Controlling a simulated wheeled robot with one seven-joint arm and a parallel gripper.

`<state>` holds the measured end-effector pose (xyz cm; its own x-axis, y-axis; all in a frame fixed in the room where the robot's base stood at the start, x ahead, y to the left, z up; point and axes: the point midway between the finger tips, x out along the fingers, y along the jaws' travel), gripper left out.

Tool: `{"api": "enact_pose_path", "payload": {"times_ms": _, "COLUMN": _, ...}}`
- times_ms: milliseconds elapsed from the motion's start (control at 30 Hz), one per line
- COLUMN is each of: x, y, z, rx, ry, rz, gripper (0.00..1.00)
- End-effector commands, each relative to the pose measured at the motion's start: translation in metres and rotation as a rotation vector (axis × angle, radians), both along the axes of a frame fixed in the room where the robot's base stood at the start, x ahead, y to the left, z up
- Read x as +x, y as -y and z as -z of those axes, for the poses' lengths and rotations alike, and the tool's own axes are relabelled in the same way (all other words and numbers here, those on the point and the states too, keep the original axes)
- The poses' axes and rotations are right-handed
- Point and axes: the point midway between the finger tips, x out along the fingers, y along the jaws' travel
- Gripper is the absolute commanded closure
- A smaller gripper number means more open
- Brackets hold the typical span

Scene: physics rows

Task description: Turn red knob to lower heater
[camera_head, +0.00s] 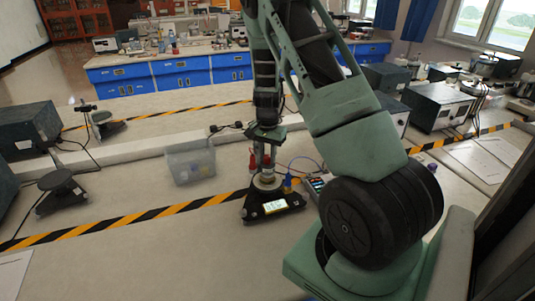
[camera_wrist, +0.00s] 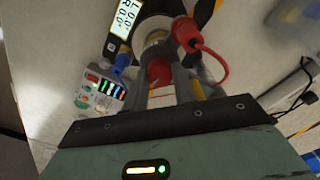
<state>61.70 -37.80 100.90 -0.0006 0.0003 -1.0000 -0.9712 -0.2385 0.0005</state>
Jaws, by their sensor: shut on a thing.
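The heater device (camera_head: 256,212) is a dark base with a lit display and a pale round top, on the bench at the centre of the head view. Its display (camera_wrist: 124,18) also shows at the top of the wrist view. The red knob (camera_wrist: 159,71) sits between the two fingers of my gripper (camera_wrist: 174,82), which is shut on it. In the head view my gripper (camera_head: 267,160) points down over the device. A red plug (camera_wrist: 187,31) with a red cable is beside the knob, and a blue plug (camera_wrist: 122,62) is on the other side. The fingers partly hide the knob.
A small box with coloured lights (camera_wrist: 100,91) lies next to the device. A clear bin (camera_head: 190,163) stands to the left. Black-and-yellow tape (camera_head: 130,220) crosses the bench. Dark instruments (camera_head: 436,107) stand at right. The front left bench is mostly clear.

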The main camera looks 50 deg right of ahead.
Motion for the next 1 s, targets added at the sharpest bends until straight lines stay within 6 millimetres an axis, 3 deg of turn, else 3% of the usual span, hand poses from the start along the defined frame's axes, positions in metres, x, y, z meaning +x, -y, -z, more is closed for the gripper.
{"api": "enact_pose_path", "payload": {"times_ms": 500, "x": 0.0006, "y": 0.0002, "z": -0.0010, "rx": -0.001, "ry": 0.001, "rz": 0.305, "gripper": 0.96}}
{"api": "enact_pose_path", "payload": {"times_ms": 1000, "x": 0.0003, "y": 0.0009, "z": -0.0009, "rx": -0.002, "ry": 0.002, "rz": 0.349, "gripper": 0.96}}
